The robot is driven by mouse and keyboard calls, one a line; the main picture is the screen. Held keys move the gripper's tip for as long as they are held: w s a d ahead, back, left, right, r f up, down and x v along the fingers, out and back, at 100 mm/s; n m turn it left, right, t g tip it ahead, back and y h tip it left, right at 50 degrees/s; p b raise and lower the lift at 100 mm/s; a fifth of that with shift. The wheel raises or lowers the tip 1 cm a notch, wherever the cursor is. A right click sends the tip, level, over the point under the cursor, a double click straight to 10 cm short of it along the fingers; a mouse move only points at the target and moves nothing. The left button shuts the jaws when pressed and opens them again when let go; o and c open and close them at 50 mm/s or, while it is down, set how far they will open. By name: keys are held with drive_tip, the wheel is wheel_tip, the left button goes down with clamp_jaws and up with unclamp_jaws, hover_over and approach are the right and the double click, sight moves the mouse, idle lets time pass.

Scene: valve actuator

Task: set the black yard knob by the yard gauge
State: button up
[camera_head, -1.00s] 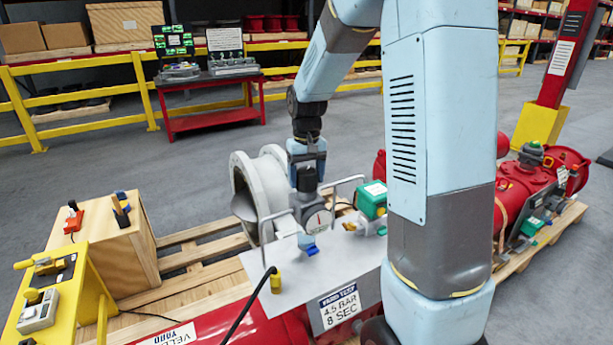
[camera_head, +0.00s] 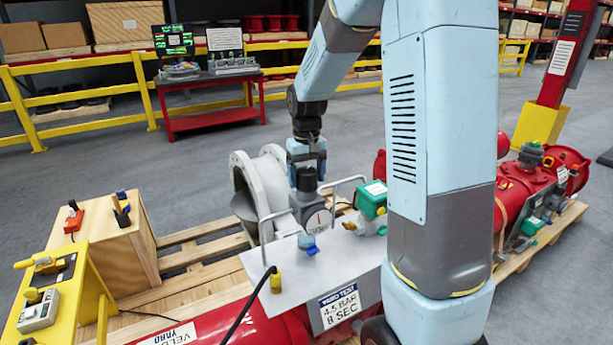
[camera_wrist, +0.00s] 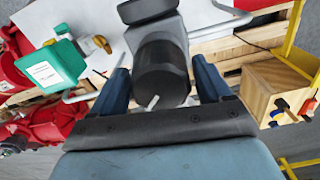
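The black yard knob (camera_wrist: 162,72) is a dark cylinder with a white pointer mark, on a grey housing above the metal plate. My gripper (camera_head: 307,178) points down over it; in the wrist view (camera_wrist: 163,92) one blue finger stands on each side of the knob. A narrow gap shows beside the knob, so the fingers look open around it, not clamped. The yard gauge (camera_head: 318,221) is a round white dial with a red needle, on the housing just below the knob; its scale is too small to read. A sign (camera_head: 340,305) on the plate's front reads 4.5 BAR, 8 SEC.
A green box (camera_head: 371,199) stands close right of the knob. Pale bent rails (camera_head: 262,232) flank the housing. A grey flanged pipe (camera_head: 262,185) lies behind. A black cable (camera_head: 247,305) runs to a yellow plug. A wooden box (camera_head: 118,250) and yellow console (camera_head: 62,300) stand left.

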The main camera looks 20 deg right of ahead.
sight(307, 171)
drive_tip(key=shift+o, duration=0.7)
wheel_tip(307, 171, up, 14)
drive_tip(key=shift+f, duration=0.15)
idle(0.4)
drive_tip(key=s+r+t, duration=0.1)
drive_tip(key=s+t, duration=0.1)
drive_tip(key=s, duration=1.1)
drive_tip(key=s+r+m+t, duration=0.1)
drive_tip(key=s+t, duration=0.2)
drive_tip(key=s, duration=1.1)
drive_tip(key=shift+d+r+t, duration=0.25)
drive_tip(key=shift+d+t, duration=0.05)
drive_tip(key=shift+d, duration=0.05)
